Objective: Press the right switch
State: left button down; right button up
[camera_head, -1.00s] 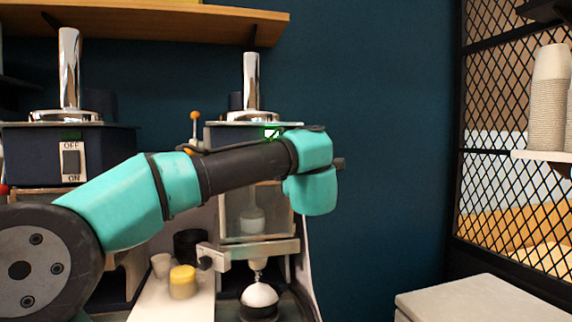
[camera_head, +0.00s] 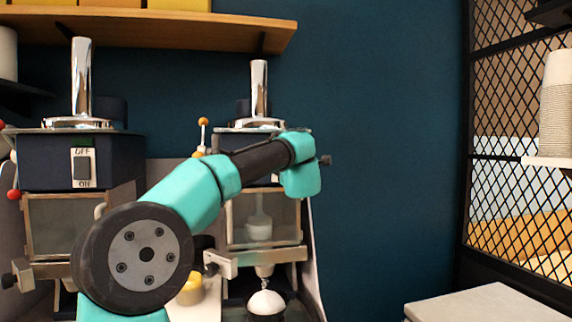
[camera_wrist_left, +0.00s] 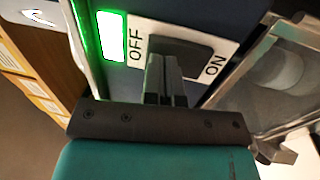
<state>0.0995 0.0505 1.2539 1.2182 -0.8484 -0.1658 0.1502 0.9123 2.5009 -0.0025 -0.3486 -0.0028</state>
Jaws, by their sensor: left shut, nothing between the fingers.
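The right switch (camera_wrist_left: 192,58) is a black rocker on a white plate marked OFF and ON in the left wrist view. A green light (camera_wrist_left: 112,36) glows beside its OFF end. My left gripper (camera_wrist_left: 165,66) is shut and empty, its tips over the rocker's OFF half; I cannot tell whether they touch. In the head view my teal left arm crosses in front of the right machine (camera_head: 257,130), hiding its switch and my fingertips. The left machine's switch (camera_head: 81,168) shows clearly, in its white OFF/ON plate. My right gripper is out of view.
A wooden shelf (camera_head: 150,30) runs above the machines. A yellow-topped container (camera_head: 191,291) and a white dome (camera_head: 266,302) stand below the right machine. Stacked cups (camera_head: 556,110) are at the far right. The space before the blue wall is clear.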

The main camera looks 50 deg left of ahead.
pick_arm(q)
jog(key=shift+w+a, duration=0.1)
jog(key=shift+a, duration=0.05)
dwell(0.3)
jog(key=s+d+r, duration=0.2)
jog(key=s+d, duration=0.5)
jog(key=d, duration=0.5)
jog(key=shift+r, duration=0.1)
dwell(0.4)
